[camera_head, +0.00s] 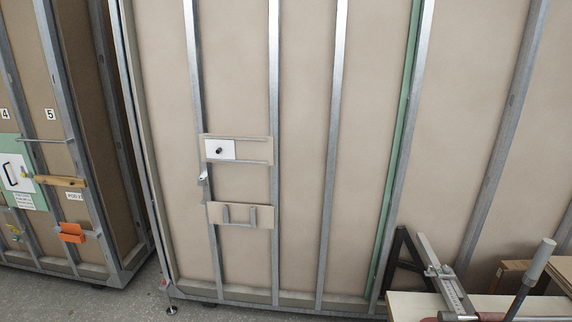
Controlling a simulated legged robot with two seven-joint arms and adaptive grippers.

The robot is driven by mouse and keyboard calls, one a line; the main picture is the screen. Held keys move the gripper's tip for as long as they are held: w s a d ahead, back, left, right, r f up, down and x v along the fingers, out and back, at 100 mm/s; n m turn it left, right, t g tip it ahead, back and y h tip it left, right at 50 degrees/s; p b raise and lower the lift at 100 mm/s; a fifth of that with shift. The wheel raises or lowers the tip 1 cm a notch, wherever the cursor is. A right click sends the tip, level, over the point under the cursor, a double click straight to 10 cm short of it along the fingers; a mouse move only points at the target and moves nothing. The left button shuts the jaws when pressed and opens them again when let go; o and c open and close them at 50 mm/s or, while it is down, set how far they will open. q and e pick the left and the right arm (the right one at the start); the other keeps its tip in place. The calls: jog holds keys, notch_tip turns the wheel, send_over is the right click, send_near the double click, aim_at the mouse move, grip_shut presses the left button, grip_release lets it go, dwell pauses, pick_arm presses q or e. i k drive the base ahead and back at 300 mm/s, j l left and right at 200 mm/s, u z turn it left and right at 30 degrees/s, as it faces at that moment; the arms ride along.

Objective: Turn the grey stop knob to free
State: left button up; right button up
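A small dark knob (219,151) sits on a white plate (228,150) fixed to the upper board on the pod wall. A small light grey piece (203,177) sticks out from the metal stud just below and left of that plate. I cannot tell which of these is the grey stop knob, nor its setting. Neither of my grippers is in view, and nothing is touching these parts.
A lower board (239,214) carries a grey U-shaped bracket. Another pod at left has an orange piece (71,232) and a wooden bar (62,181). A bench (405,306) with clamp-like tools (447,287) stands at bottom right. Grey floor (130,303) shows at bottom left.

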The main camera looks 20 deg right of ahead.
aim_at(446, 269)
jog(key=i+z, duration=0.15)
jog(key=z, duration=0.3)
jog(key=i+z, duration=0.2)
jog(key=z, duration=0.3)
jog(key=i+j+z, duration=0.15)
jog(key=z, duration=0.3)
jog(key=i+j+z, duration=0.1)
jog(key=z, duration=0.4)
jog(key=i+j+z, duration=0.1)
jog(key=j+z, duration=0.2)
jog(key=z, duration=0.15)
